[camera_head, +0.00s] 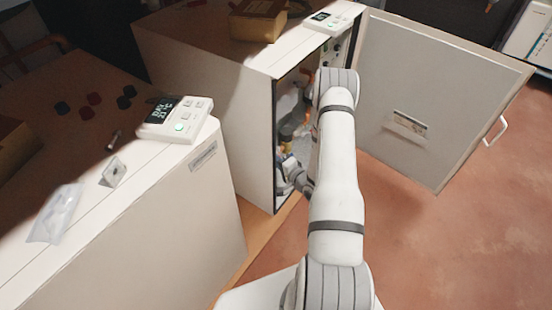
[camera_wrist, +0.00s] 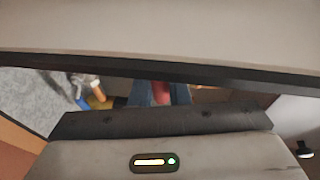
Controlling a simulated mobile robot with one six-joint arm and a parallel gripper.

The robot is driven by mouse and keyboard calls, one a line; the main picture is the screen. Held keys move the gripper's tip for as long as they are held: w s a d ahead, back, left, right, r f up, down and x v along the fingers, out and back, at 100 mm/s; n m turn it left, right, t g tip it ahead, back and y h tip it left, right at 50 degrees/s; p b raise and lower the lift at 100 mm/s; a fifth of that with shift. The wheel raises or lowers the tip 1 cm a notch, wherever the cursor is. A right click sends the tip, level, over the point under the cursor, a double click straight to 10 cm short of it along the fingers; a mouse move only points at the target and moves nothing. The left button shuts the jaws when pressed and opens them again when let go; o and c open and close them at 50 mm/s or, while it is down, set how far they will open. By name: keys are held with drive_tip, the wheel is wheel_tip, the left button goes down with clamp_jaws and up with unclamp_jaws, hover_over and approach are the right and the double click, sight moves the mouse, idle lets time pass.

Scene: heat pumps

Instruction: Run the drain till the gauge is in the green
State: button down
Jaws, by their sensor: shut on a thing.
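The open heat pump cabinet (camera_head: 257,130) stands at the centre of the head view, with its door (camera_head: 430,85) swung out to the right. My arm reaches into its opening and hides much of the inside. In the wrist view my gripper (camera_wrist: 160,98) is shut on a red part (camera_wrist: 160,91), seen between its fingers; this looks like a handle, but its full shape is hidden. A yellow part (camera_wrist: 97,101) and a blue part (camera_wrist: 82,103) show to its left. I cannot make out the gauge or its needle in either view.
A closed white cabinet (camera_head: 190,200) stands at the left with a control panel (camera_head: 177,119) and small loose items on top. Another panel (camera_head: 325,21) and a brown box (camera_head: 257,20) sit on the open cabinet. Reddish floor (camera_head: 450,240) is clear at the right.

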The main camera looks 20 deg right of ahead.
drive_tip(key=shift+r+m, duration=0.2)
drive_tip(key=shift+m, duration=0.1)
drive_tip(key=c, duration=1.4)
unclamp_jaws()
drive_tip(key=p+v, duration=0.2)
drive_tip(key=v, duration=0.5)
drive_tip(key=shift+s+d+r, duration=0.1)
drive_tip(key=shift+s+d, duration=0.1)
drive_tip(key=shift+s, duration=0.15)
